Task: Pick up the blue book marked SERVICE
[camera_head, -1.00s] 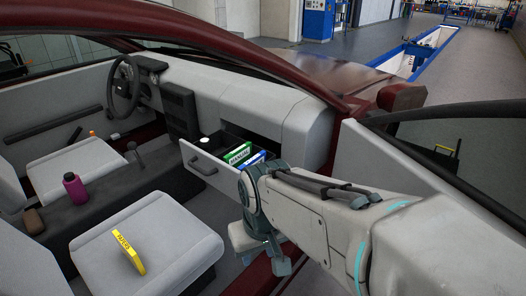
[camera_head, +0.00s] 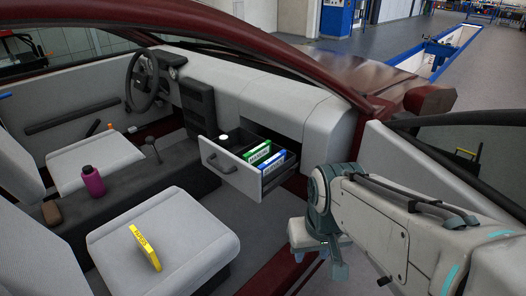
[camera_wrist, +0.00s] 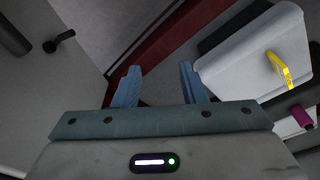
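A blue book (camera_head: 268,164) stands in the open glove-box drawer (camera_head: 225,176) in the head view. Its label is too small to read surely. A green book (camera_head: 258,152) stands beside it, to its left and behind. My gripper (camera_wrist: 158,85) is open and empty in the wrist view, its two blue-grey fingers apart over the car's floor and sill. In the head view my arm is to the right of the drawer, apart from it. The wrist view does not show the blue book.
A yellow book (camera_head: 145,246) stands on the near seat (camera_head: 190,240). A magenta bottle (camera_head: 93,181) and a brown object (camera_head: 51,213) are on the centre console. A white-topped round item (camera_head: 223,139) is in the drawer. The car door and dark red frame flank my arm.

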